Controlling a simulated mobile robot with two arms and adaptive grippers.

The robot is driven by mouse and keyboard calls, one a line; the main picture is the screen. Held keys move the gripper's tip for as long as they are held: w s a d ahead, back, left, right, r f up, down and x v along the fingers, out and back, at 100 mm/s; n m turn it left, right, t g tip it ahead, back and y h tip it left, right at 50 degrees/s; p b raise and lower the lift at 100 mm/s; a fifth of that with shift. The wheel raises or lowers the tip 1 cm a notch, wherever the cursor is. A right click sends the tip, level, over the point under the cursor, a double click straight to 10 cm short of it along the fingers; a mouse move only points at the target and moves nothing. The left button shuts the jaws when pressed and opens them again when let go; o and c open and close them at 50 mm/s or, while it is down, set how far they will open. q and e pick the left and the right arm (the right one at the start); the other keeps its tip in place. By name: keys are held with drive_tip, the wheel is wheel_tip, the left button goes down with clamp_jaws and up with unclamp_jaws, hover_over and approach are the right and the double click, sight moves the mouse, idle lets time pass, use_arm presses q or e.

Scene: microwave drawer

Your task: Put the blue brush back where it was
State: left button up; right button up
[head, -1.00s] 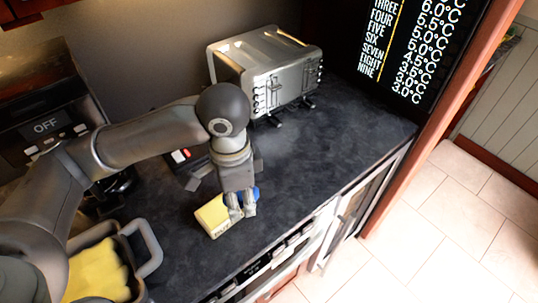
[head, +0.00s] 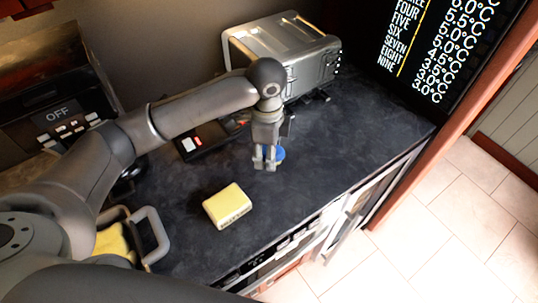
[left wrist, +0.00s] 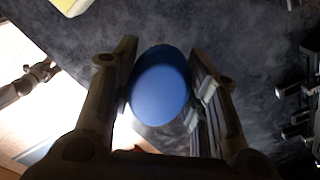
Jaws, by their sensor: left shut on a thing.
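My left gripper (head: 265,164) is over the dark counter, pointing down. It is shut on the blue brush (head: 280,154), of which only a small blue part shows behind the fingers. In the left wrist view the brush shows as a rounded blue end (left wrist: 160,86) between the two fingers (left wrist: 161,92). The rest of the brush is hidden. I cannot tell whether it touches the counter. My right gripper is not in view.
A yellow block (head: 228,206) lies on the counter (head: 320,170) to the left of the gripper. A grey-handled container (head: 152,236) holds something yellow. A black device (head: 205,142) and a silver toaster oven (head: 290,45) stand behind. The counter right of the gripper is clear.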

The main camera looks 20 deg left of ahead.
use_arm(q)
drive_tip(key=w+f, duration=0.3)
drive_tip(key=shift+a+f+p, duration=0.3)
drive_tip(key=shift+f+p, duration=0.05)
drive_tip(key=shift+f, duration=0.05)
wheel_tip(320, 180, down, 3)
drive_tip(key=shift+w+r+p, duration=0.1)
drive_tip(key=shift+p, duration=0.7)
drive_tip(key=shift+f, duration=0.25)
drive_tip(key=o, duration=1.1)
drive_tip(key=shift+f, duration=0.15)
